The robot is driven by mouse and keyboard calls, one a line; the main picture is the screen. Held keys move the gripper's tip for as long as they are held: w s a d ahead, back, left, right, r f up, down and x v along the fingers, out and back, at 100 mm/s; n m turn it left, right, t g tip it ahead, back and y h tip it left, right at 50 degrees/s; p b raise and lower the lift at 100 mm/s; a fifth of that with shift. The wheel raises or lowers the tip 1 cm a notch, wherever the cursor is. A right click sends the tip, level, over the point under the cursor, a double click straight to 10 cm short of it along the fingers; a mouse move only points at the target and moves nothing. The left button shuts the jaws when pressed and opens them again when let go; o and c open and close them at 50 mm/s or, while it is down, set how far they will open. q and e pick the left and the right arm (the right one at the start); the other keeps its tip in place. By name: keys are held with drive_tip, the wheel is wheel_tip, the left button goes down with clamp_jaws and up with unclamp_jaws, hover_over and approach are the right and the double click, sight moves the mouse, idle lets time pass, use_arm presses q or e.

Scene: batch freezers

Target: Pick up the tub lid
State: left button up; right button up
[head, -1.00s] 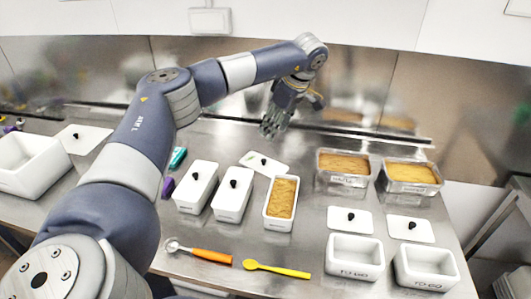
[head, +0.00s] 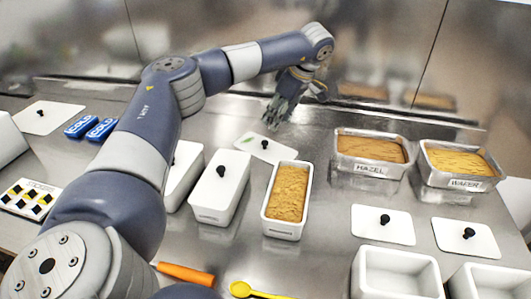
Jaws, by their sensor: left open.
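A white tub lid (head: 267,149) with a dark knob and a small green mark lies flat on the steel counter, just behind an open white tub (head: 271,221) filled with tan ice cream. My left gripper (head: 274,123) is open and empty. It points down just above and behind this lid, apart from it as far as I can tell. Other white lids with black knobs lie flat at the right, one lid (head: 368,226) and another lid (head: 452,240), and one lid (head: 52,112) at the far left. My right gripper is not in view.
A lidded white tub (head: 206,210) stands left of the open tub, with another beside it partly behind my arm. Metal pans labelled HAZEL (head: 369,176) and WAFER (head: 459,189) stand at the right. Blue cold packs (head: 83,125) lie left. An orange-handled tool (head: 187,275) and yellow spoon (head: 262,292) lie in front.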

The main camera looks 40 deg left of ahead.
sight(265, 141)
use_arm(q)
drive_tip(key=x, duration=0.3)
drive_tip(key=p+x, duration=0.1)
drive_tip(key=x, duration=0.6)
drive_tip(key=shift+s+f, duration=0.25)
drive_tip(key=shift+s, duration=0.05)
clamp_jaws()
